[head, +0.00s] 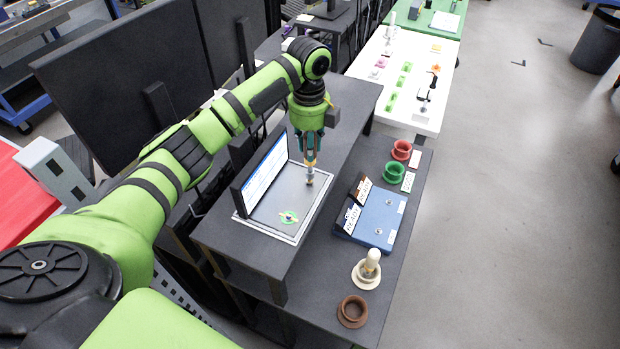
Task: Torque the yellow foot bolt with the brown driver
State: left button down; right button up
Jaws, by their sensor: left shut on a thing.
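My left gripper (310,160) points straight down above the grey framed tray (258,216) on the dark bench. It is shut on a slim driver (310,178), of which only a small brownish and grey lower part shows. The gripper hides its handle, so its colour is hard to tell. A round green piece with a yellowish mark (288,217) lies on the tray, apart from the driver, toward the lower left. I cannot pick out the yellow foot bolt for certain. A brown ring holder (352,311) stands empty at the near end of the lower shelf. My right gripper is not in view.
An upright screen or sheet (264,170) stands along the tray's left side. On the lower shelf are a white holder with a pale driver (371,262), a blue box (378,217), a green holder (393,172) and a red holder (401,150). A white table (420,115) holds small parts.

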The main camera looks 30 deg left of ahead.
pick_arm(q)
jog(key=shift+f, duration=0.65)
jog(key=m, duration=0.3)
jog(key=shift+r+m, duration=0.1)
jog(key=shift+m, duration=1)
jog(key=m, duration=0.2)
jog(key=shift+m, duration=1.4)
